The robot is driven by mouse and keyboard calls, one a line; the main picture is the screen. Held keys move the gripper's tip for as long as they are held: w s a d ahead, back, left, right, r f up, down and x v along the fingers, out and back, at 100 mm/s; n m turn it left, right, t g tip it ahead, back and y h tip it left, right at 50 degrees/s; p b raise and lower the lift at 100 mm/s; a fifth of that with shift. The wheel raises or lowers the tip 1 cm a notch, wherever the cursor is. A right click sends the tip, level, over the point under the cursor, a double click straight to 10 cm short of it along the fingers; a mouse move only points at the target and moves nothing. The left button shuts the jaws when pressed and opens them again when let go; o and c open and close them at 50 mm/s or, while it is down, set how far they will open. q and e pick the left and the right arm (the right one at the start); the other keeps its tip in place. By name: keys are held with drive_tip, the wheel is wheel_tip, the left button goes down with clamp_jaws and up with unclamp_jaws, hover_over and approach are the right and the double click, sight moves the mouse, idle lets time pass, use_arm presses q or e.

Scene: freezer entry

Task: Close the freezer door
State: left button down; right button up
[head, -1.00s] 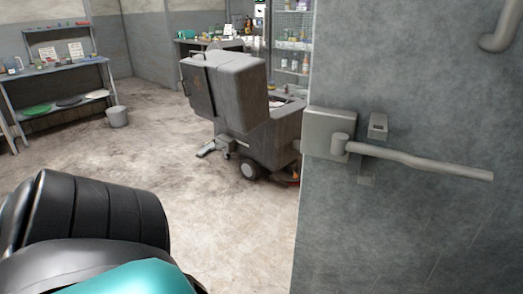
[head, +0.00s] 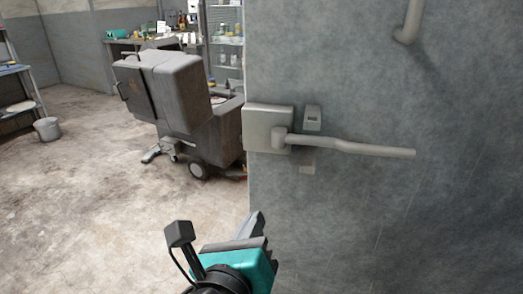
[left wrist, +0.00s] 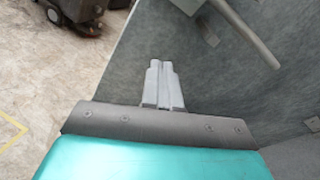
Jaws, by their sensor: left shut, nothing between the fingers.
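The freezer door (head: 365,220) is a large grey scuffed panel filling the right of the head view. Its free edge stands near the middle of the picture. A lever handle (head: 350,147) with a square latch plate (head: 268,128) is on it near that edge. My left gripper (head: 256,222) is shut and empty, low beside the door edge and below the handle. In the left wrist view its closed fingers (left wrist: 164,82) point at the door surface (left wrist: 115,78); whether they touch it I cannot tell. My right gripper is not in view.
A grey floor-cleaning machine (head: 175,100) stands beyond the door edge. A bucket (head: 47,128), a shelf table (head: 14,95) and a glass-front shelf (head: 225,45) are further back. The floor (head: 90,200) at left is open.

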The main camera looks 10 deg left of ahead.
sight(266, 145)
use_arm(q)
wheel_tip(266, 145, up, 6)
drive_tip(key=s+m+t+y, duration=0.1)
drive_tip(key=m, duration=0.3)
drive_tip(key=w, duration=0.4)
drive_tip(key=w+b, duration=0.1)
drive_tip(key=w, duration=0.8)
drive_tip(key=shift+w+a+f, duration=0.2)
drive_tip(key=shift+w+a, duration=0.1)
drive_tip(key=shift+a, duration=0.1)
